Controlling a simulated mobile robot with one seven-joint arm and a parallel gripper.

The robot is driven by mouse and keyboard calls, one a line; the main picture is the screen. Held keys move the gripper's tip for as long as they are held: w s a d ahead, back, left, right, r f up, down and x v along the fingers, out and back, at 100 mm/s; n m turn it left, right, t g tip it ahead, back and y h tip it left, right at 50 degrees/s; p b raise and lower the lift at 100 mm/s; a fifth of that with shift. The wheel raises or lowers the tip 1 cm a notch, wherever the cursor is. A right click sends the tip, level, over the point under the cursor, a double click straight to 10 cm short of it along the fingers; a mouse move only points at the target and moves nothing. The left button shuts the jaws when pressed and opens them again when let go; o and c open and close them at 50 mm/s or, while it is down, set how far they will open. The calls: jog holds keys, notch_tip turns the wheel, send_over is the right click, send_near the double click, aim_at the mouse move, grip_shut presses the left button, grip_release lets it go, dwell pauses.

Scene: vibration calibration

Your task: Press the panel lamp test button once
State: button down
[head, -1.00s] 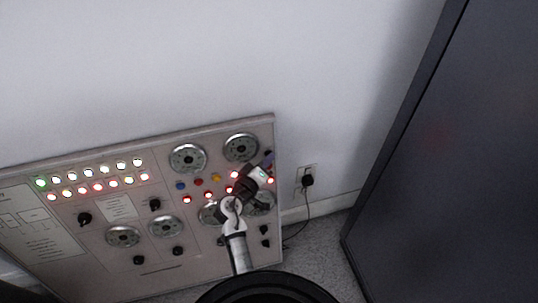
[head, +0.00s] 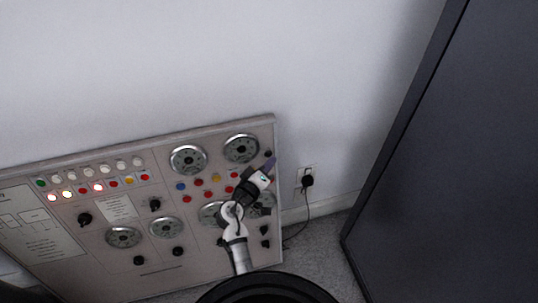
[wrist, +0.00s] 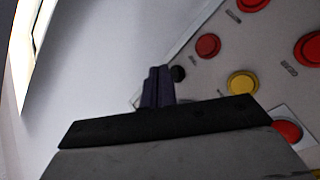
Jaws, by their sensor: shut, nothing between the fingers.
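The beige control panel (head: 95,265) leans by the wall in the head view. My gripper (head: 271,162) is at its upper right edge, fingers shut and empty. A small black button (head: 268,154) sits at the panel's right edge just beyond the fingertips. In the wrist view the dark purple fingers (wrist: 157,88) are together, and the black button (wrist: 178,73) shows just right of their tips. Contact with it cannot be judged. Its label is not readable. The upper lamp row (head: 88,172) is dark; a few lamps in the lower row (head: 98,187) glow.
Red and yellow buttons (wrist: 242,83) are close to the right of my fingers. Round dials (head: 188,159) and black knobs (head: 84,219) cover the panel. A wall outlet (head: 306,178) with a plug is to the right. A dark cabinet (head: 450,180) stands far right.

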jog(key=shift+s+d+r+p, duration=0.1)
jog(key=shift+s+d+r, duration=0.1)
jog(key=shift+s, duration=0.6)
jog(key=shift+s+d+r+p, duration=0.15)
jog(key=shift+s+d, duration=0.1)
jog(key=shift+s, duration=0.55)
jog(key=shift+s+d+r+p, duration=0.1)
jog(key=shift+s+d+r, duration=0.1)
jog(key=shift+s, duration=0.6)
